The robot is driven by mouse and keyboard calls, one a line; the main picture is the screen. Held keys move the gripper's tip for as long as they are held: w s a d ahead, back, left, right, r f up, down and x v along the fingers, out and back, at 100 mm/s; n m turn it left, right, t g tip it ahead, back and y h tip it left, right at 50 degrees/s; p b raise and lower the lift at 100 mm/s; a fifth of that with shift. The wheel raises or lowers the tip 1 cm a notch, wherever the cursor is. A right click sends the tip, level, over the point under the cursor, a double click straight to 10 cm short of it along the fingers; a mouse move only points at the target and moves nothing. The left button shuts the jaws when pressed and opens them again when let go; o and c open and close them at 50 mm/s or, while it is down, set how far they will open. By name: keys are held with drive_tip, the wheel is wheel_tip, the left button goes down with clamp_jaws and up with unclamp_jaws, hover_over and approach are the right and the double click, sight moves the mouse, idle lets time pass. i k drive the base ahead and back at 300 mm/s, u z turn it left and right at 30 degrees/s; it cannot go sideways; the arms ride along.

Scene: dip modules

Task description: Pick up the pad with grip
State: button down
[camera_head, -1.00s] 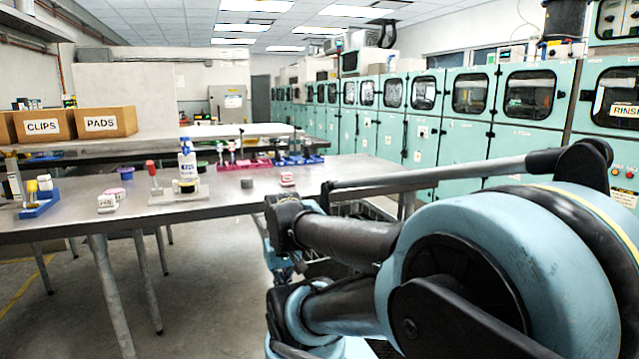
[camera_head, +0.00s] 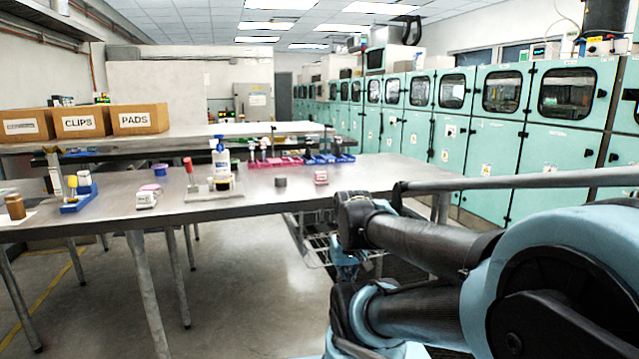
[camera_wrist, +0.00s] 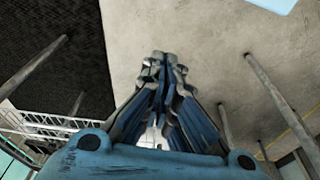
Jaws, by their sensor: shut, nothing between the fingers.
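The pad with grip cannot be singled out at this size. Candidates on the steel table (camera_head: 255,198) are a small white block with a pinkish top (camera_head: 146,200), a similar pink and white block (camera_head: 320,177) near the right part, and a short dark grey cylinder (camera_head: 280,181). My gripper (camera_wrist: 164,62) is shut and empty in the wrist view, pointing over bare floor, with no pad in that view. In the head view my arm hangs in front of the table's right part, its end low and partly hidden.
A white bottle (camera_head: 221,160) stands on a tray beside a red-handled tool (camera_head: 189,170). A blue holder (camera_head: 78,197) is at the left; pink and blue racks stand behind. Boxes marked CLIPS (camera_head: 82,122) and PADS (camera_head: 140,119) sit on a shelf. Table legs stand below.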

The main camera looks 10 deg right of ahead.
sight(321, 178)
drive_tip(key=u, duration=1.3)
drive_tip(key=k, duration=0.9)
drive_tip(key=z, duration=1.05)
drive_tip(key=i, duration=1)
drive_tip(key=u, duration=0.05)
